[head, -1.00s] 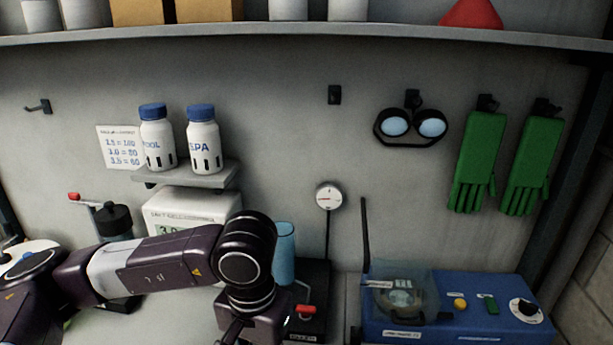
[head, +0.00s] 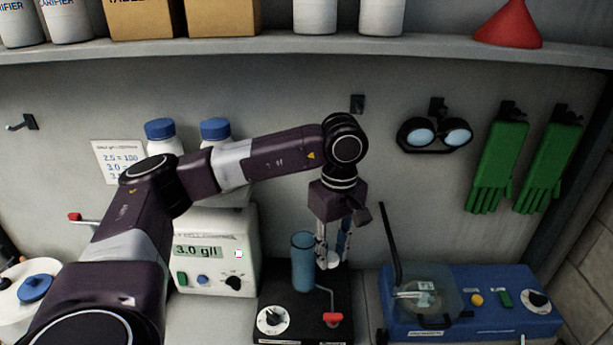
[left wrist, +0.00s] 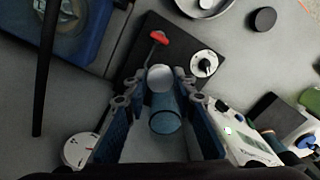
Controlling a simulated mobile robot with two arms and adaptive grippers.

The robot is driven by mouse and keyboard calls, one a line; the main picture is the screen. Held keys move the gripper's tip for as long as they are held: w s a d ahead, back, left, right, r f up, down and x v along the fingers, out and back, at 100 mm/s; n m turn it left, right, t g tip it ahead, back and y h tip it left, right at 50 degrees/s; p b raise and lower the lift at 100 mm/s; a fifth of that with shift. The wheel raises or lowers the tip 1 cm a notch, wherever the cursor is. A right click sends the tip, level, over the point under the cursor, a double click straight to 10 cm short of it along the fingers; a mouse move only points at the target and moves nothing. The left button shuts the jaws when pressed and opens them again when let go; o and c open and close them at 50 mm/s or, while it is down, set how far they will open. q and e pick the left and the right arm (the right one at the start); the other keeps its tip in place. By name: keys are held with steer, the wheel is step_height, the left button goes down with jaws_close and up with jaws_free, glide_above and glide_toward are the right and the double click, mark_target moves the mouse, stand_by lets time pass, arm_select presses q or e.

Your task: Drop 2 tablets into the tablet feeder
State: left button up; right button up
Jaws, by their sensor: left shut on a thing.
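My left gripper (head: 333,255) points down and is shut on a white round tablet (head: 333,261). The tablet also shows between the fingertips in the left wrist view (left wrist: 159,78). The tablet feeder, a translucent blue tube (head: 303,262), stands upright on a black base (head: 290,312) with a red-handled lever (head: 333,318) and a white dial. In the head view the gripper is just right of the tube, near its upper part. In the left wrist view the tube (left wrist: 165,121) appears beside the tablet, between the fingers. My right gripper is not in view.
A white meter (head: 208,252) reading 3.0 g/l stands left of the feeder. A blue device (head: 470,305) with a clear lid and an upright black rod (head: 391,240) is to the right. Goggles (head: 434,134) and green gloves (head: 500,165) hang behind. A shelf (head: 280,45) runs above.

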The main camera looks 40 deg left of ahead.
arm_select(q)
steer(key=w+a+r+n+p, duration=0.3)
steer(key=a+r+n+p, duration=0.1)
steer(key=a+r+n, duration=0.4)
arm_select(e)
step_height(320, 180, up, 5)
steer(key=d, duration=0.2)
arm_select(q)
step_height(320, 180, down, 7)
steer(key=a+n+b, duration=0.1)
steer(key=a+b, duration=0.1)
steer(key=b, duration=0.2)
steer(key=shift+s+a+b, duration=0.15)
steer(key=shift+a+b, duration=0.1)
steer(key=shift+b, duration=0.15)
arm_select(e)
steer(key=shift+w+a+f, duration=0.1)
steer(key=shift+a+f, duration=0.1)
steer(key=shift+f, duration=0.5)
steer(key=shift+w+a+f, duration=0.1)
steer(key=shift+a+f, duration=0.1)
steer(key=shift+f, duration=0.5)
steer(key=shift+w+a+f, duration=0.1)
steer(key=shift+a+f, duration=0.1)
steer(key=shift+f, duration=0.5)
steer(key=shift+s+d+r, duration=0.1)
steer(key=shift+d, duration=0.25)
arm_select(q)
steer(key=o, duration=1)
steer(key=shift+r, duration=0.15)
